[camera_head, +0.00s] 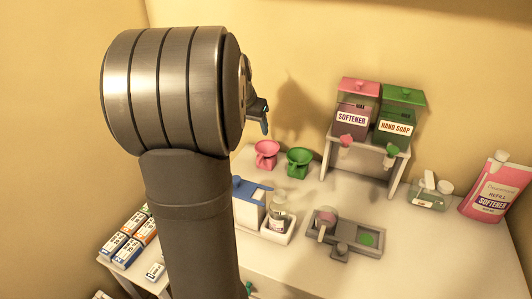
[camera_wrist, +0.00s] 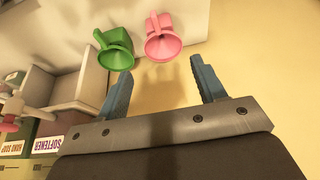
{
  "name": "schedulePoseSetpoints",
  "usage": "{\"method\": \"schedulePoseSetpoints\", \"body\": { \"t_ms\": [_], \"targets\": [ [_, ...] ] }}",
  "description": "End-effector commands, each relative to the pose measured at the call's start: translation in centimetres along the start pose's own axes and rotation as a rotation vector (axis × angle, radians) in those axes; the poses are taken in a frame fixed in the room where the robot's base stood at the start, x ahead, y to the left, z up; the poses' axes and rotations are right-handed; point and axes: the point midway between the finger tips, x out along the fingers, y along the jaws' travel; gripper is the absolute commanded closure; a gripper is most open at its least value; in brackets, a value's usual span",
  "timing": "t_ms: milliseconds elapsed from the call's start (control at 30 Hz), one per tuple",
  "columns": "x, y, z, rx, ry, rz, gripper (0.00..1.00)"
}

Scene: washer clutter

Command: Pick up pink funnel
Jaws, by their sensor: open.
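The pink funnel (camera_head: 266,154) stands on the white table towards the back, just left of the green funnel (camera_head: 299,162). In the wrist view the pink funnel (camera_wrist: 163,38) is near the top middle, with the green funnel (camera_wrist: 114,50) to its left. My gripper (camera_wrist: 155,75) is open, its two blue-grey fingers spread wide with nothing between them. The pink funnel lies beyond the fingertips, apart from them. In the head view my arm hides most of the gripper; one finger (camera_head: 262,115) shows above and behind the funnels.
A small stand (camera_head: 395,160) holds a pink-lidded softener dispenser (camera_head: 352,105) and a green-lidded hand soap dispenser (camera_head: 398,115). A blue and white box (camera_head: 250,203), a bottle (camera_head: 279,213) and a grey tray (camera_head: 365,255) sit nearer. A pink refill pouch (camera_head: 496,188) stands far right.

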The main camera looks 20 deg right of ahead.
Motion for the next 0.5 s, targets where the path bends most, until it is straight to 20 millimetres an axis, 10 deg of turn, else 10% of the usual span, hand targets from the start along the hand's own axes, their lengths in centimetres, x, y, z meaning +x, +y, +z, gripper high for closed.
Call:
{"method": "schedulePoseSetpoints", "body": {
  "t_ms": [500],
  "targets": [
    [10.4, 0.1, 0.1, 0.001, -0.004, 0.001, 0.37]
  ]
}}
